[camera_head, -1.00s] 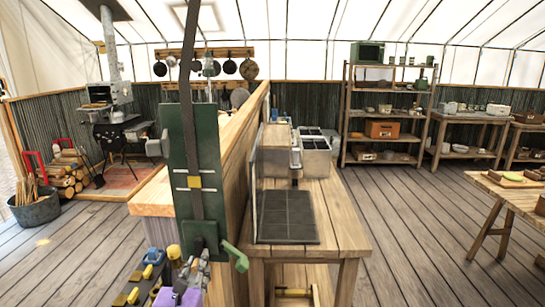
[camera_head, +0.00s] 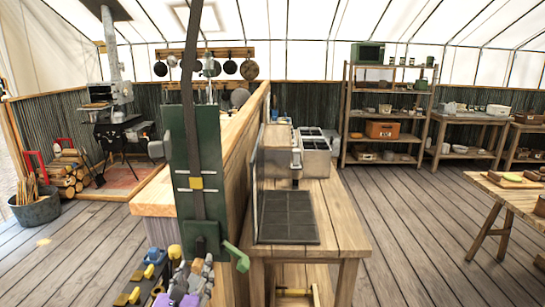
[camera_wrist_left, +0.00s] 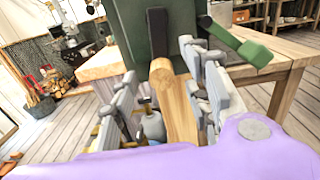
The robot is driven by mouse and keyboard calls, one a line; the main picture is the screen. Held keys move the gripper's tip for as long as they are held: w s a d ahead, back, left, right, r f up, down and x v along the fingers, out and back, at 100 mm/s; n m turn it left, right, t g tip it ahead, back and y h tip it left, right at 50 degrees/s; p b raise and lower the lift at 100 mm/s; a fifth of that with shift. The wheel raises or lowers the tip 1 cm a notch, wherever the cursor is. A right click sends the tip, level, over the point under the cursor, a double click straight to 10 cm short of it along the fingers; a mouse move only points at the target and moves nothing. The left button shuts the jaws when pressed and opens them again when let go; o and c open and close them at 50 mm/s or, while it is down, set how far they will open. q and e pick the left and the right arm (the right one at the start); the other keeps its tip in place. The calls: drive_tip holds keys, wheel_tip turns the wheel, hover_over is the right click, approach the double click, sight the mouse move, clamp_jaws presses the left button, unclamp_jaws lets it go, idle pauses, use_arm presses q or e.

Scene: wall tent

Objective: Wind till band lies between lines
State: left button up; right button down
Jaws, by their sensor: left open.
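A tall dark green board (camera_head: 210,150) stands upright at the end of the wooden partition, with a dark strap (camera_head: 193,130) down its front. A small yellow band (camera_head: 196,183) on the strap shows between two white lines, closer to the lower one. A green crank (camera_head: 237,256) sticks out at the board's lower right; it also shows in the wrist view (camera_wrist_left: 240,42). My left gripper (camera_head: 190,278) is open below the board, left of the crank and apart from it. In the wrist view a light wooden bar (camera_wrist_left: 177,105) shows between its fingers. My right gripper is not in view.
A wooden table (camera_head: 335,225) with a dark tiled mat (camera_head: 288,217) and a grey metal box stands right of the partition (camera_head: 240,150). Open plank floor (camera_head: 410,225) lies further right. A stove (camera_head: 110,100) and firewood are at the left.

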use_arm(q)
drive_tip(key=s, duration=0.3)
drive_tip(key=shift+s+r+p, duration=0.15)
drive_tip(key=shift+s+p, duration=0.15)
drive_tip(key=shift+p, duration=0.1)
drive_tip(key=s, duration=0.3)
drive_tip(key=shift+s+p, duration=0.3)
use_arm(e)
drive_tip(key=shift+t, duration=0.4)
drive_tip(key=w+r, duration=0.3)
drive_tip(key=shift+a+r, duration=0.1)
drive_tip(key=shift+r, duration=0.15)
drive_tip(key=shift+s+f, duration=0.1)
